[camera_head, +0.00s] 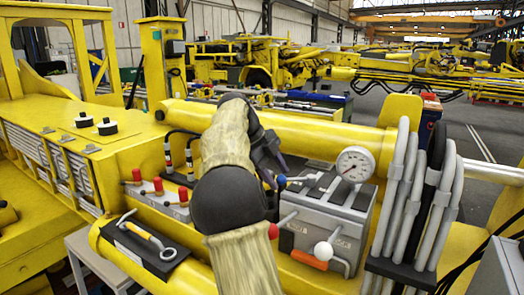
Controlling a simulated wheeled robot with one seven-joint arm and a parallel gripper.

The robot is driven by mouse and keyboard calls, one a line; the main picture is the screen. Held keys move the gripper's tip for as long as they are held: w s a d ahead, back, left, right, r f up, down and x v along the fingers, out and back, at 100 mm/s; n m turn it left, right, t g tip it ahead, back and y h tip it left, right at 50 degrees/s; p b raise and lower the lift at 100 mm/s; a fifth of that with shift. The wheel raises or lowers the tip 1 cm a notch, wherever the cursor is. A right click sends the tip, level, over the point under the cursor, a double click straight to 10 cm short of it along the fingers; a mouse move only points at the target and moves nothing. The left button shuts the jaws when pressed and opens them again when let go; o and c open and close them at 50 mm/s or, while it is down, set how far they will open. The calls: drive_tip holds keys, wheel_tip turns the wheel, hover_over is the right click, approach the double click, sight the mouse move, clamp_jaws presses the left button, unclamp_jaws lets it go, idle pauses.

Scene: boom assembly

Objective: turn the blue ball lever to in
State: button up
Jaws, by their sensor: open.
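The blue ball lever (282,181) stands at the upper left of the grey valve box (328,215), its rod running right towards the box. My gripper (274,177) is dark and reaches down beside the blue ball from the upper left. Its fingers are open and very close to the ball. I cannot tell whether they touch it or stand around it. My sleeved arm and its black joint cover the area left of the box and part of the fingers.
The box also carries a red ball lever (273,231), a white ball lever (323,251) and an orange handle (309,260). A gauge (355,164) and grey hoses (404,190) stand to the right. Red-knobbed levers (158,185) and a yellow-handled tool (146,234) on a black mat lie left.

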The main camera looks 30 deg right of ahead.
drive_tip(key=p+v, duration=0.7)
drive_tip(key=v, duration=1)
drive_tip(key=shift+p, duration=0.3)
